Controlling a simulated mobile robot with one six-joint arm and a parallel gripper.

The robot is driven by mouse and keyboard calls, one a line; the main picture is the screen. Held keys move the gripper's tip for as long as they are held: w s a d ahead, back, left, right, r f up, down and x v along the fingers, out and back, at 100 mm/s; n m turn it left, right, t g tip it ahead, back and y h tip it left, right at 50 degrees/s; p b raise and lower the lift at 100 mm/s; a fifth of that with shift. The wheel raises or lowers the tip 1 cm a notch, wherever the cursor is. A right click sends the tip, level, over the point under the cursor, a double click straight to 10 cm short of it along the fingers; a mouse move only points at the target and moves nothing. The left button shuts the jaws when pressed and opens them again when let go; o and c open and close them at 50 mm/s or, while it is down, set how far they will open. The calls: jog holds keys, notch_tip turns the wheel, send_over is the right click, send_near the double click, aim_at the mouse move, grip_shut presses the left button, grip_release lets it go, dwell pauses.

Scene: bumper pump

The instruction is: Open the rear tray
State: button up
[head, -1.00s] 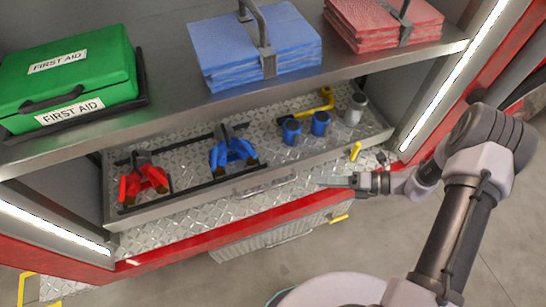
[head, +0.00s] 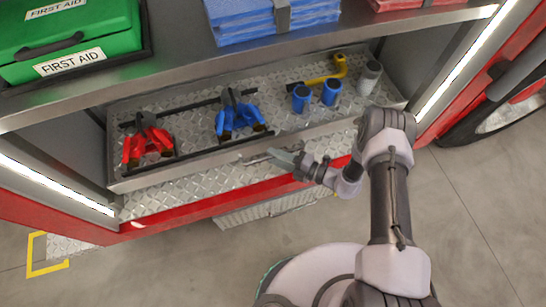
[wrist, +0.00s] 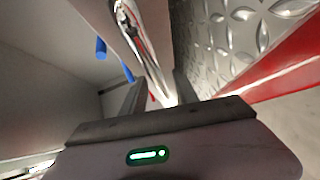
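The metal tray (head: 190,168) sits on the diamond-plate floor of the compartment below the shelf. Its front wall has a bar handle (head: 262,157) near the middle. My gripper (head: 284,158) is at the right part of that handle, in front of the tray wall. In the wrist view the shiny handle (wrist: 146,50) runs between the two fingers of my gripper (wrist: 158,92), which stand apart with gaps beside the bar. Whether a finger touches the handle cannot be told.
Red pliers (head: 148,143), blue pliers (head: 238,115), two blue cups (head: 316,95), a grey cup (head: 369,77) and a yellow-headed tool (head: 325,77) are in the tray. The shelf (head: 150,78) overhangs it. Floor in front is clear.

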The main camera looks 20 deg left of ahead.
jog(key=shift+a, duration=0.6)
jog(key=shift+c, duration=0.3)
grip_shut()
dwell(0.8)
